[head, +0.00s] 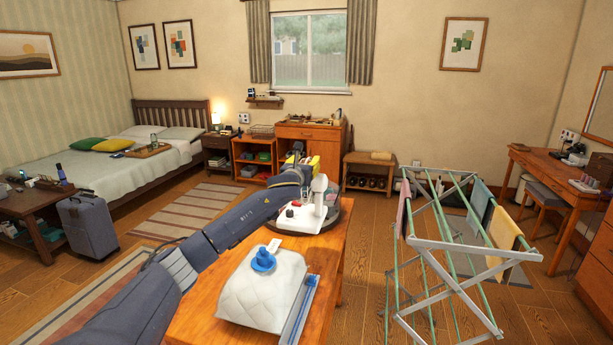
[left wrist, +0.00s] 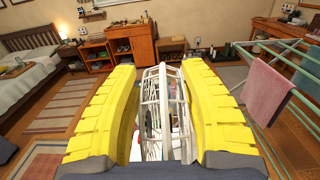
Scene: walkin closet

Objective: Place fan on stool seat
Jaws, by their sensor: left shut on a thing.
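My left gripper (head: 305,165) reaches over the wooden table in the head view, its yellow fingers partly hidden by my arm. In the left wrist view the yellow fingers (left wrist: 155,105) are shut on the white wire guard of the fan (left wrist: 153,90). In the head view the white fan (head: 319,192) shows its post and base beside my gripper, over a round dark tray; I cannot tell whether the base touches it. The fan's head is mostly hidden by the gripper. My right gripper is not in view.
A white quilted item (head: 262,297) with a blue object on top lies on the near table (head: 335,262). A drying rack (head: 446,256) with towels stands right of it, between the table and the desk (head: 560,173).

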